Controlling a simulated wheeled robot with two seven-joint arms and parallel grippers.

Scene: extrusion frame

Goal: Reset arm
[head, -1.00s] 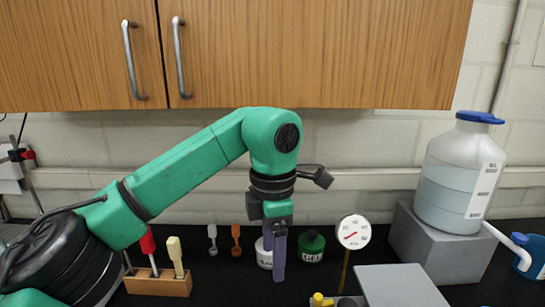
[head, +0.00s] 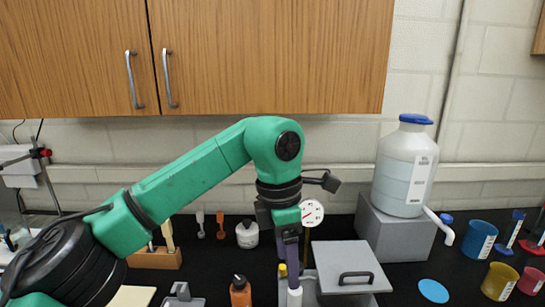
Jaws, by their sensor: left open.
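My left arm (head: 185,172) is green with black joints and reaches in from the left, bent at the elbow. Its wrist points down over the black bench. My left gripper (head: 292,262) has purple fingers and is open. One finger overlaps the other in this view, so the gap is hard to see. A small white object (head: 294,298) shows right below the fingertips; whether they touch it I cannot tell. My right gripper is out of view.
A grey box with a handled lid (head: 345,267) stands right of the gripper. An orange bottle (head: 240,292) is left of it. A large jug (head: 405,170) stands on a grey block (head: 397,234). Colored cups (head: 478,240) are at right. Wooden cabinets (head: 270,55) hang above.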

